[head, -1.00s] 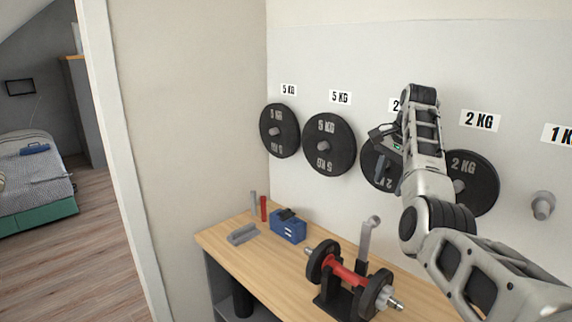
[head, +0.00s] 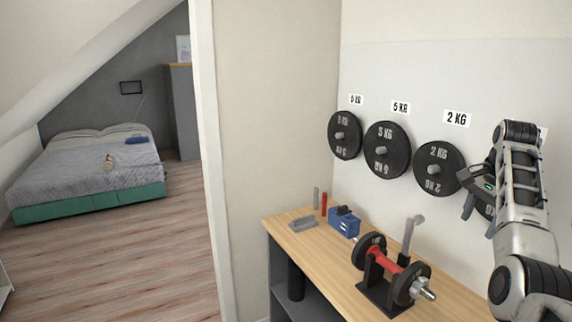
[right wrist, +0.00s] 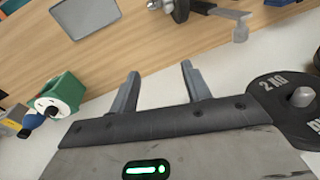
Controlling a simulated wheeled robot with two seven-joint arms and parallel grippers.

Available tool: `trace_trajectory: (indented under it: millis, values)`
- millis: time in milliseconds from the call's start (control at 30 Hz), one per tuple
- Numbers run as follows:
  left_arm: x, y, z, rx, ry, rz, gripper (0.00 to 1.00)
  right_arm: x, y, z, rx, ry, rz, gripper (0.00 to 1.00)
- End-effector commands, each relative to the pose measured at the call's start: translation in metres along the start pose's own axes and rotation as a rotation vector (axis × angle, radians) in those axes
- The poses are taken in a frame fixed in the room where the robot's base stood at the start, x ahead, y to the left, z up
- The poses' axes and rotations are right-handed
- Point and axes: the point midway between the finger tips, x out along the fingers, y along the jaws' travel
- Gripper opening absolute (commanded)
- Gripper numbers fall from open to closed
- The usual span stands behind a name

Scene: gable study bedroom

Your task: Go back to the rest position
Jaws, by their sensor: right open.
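My right gripper (head: 478,212) is raised in front of the wall on the right of the head view, near the 2 kg plates. In the right wrist view its two fingers (right wrist: 158,90) stand apart with nothing between them. A black 2 kg plate (right wrist: 275,100) on a wall peg shows to the right of the fingers there. My left gripper is not in view.
A wooden workbench (head: 292,232) holds a dumbbell (head: 390,262) on a black stand, a blue box (head: 343,222) and a grey upright post (head: 408,240). Black 5 kg plates (head: 386,148) hang on the wall. Open floor (head: 120,260) and a bed (head: 90,170) lie left.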

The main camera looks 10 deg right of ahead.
Motion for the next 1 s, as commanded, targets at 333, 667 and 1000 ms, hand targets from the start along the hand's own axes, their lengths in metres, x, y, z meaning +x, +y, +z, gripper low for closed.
trace_trajectory:
  millis: [333,667,1000]
  values:
    - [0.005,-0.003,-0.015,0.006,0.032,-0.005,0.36,0.066,0.020,0.032,-0.250,0.154,0.082,0.48]
    - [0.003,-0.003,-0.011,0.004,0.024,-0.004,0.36,0.165,0.088,0.148,-0.828,0.266,0.146,0.48]
    - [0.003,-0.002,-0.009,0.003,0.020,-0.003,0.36,0.189,0.193,0.298,-1.344,0.180,0.022,0.48]
